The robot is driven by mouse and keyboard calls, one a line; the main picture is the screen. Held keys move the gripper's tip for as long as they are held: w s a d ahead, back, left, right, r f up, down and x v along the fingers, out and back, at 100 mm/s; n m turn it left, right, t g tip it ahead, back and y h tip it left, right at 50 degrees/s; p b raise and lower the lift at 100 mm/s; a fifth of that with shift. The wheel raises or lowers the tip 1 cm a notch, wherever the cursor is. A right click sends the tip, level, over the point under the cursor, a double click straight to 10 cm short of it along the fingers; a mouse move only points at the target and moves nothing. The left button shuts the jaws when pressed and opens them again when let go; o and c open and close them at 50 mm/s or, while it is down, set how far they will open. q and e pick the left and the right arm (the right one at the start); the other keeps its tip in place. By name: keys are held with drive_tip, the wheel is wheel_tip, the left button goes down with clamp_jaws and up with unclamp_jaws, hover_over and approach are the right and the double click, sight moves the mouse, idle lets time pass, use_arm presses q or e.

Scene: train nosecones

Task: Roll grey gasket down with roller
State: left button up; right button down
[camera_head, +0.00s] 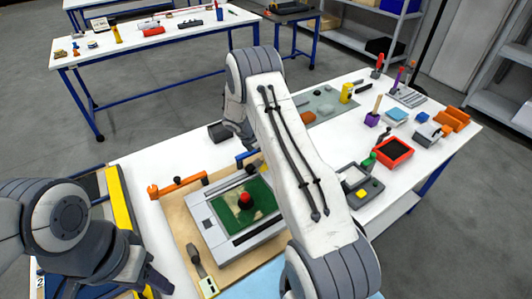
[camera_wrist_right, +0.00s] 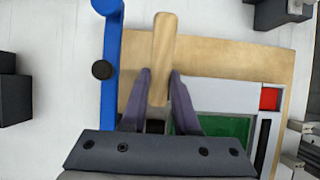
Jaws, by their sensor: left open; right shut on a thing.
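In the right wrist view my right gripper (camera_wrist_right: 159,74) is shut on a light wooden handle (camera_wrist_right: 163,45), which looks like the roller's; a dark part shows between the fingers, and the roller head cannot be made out. It is beside a pale grey frame (camera_wrist_right: 225,95) around a green panel. In the head view the frame (camera_head: 210,222) lies on a wooden board (camera_head: 180,222), with a red knob (camera_head: 245,200) over the green. I cannot tell which part is the grey gasket. My right gripper is mostly hidden behind my arm there. My left gripper (camera_head: 152,285) is open and empty at lower left.
An orange bar (camera_head: 178,186) and a blue bar (camera_wrist_right: 110,75) with a black knob border the board. A dark-handled tool (camera_head: 203,272) lies on its near left part.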

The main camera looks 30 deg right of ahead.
idle(0.8)
drive_tip(key=shift+r+p, duration=2.35)
drive_tip(key=shift+r, duration=0.75)
drive_tip(key=shift+f, duration=0.1)
